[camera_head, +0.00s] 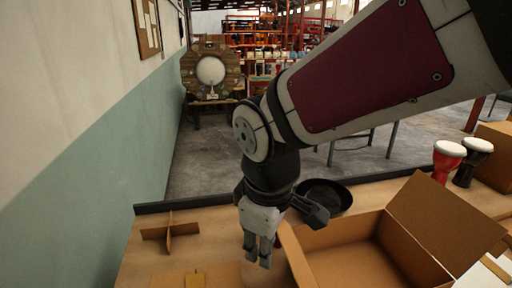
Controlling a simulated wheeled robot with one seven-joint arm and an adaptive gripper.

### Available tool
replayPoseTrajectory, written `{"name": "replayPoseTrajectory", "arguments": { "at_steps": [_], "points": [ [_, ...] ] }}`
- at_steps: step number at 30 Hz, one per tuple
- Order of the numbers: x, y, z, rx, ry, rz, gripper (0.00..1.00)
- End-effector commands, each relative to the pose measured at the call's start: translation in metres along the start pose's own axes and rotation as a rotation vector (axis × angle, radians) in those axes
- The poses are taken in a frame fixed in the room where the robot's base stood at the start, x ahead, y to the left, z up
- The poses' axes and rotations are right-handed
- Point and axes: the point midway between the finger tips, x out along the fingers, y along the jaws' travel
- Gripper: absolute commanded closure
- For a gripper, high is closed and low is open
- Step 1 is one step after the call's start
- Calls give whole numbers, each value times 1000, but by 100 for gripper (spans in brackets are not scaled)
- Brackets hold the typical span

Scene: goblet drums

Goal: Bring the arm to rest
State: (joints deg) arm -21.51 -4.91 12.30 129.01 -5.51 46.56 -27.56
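My arm reaches in from the upper right and bends down at the elbow. My gripper (258,258) points down over the table, just left of an open cardboard box (337,238). Its two fingers show close together from this angle, and I cannot tell how far apart they are. I see nothing clearly held between them. A red goblet drum (443,167) with a white head and a black goblet drum (466,171) stand upright side by side at the right, behind the box. A small reddish patch shows beside my gripper, mostly hidden.
A cross-shaped cardboard divider (170,235) stands on the table (140,262) at left. A black round pan (334,190) lies behind my gripper. Another carton (496,150) is at the far right. A wall (75,150) runs along the left.

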Motion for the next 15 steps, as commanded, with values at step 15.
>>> {"name": "replayPoseTrajectory", "arguments": {
  "at_steps": [15],
  "points": [
    [-88,23,172,962,194,167,72]
  ]
}}
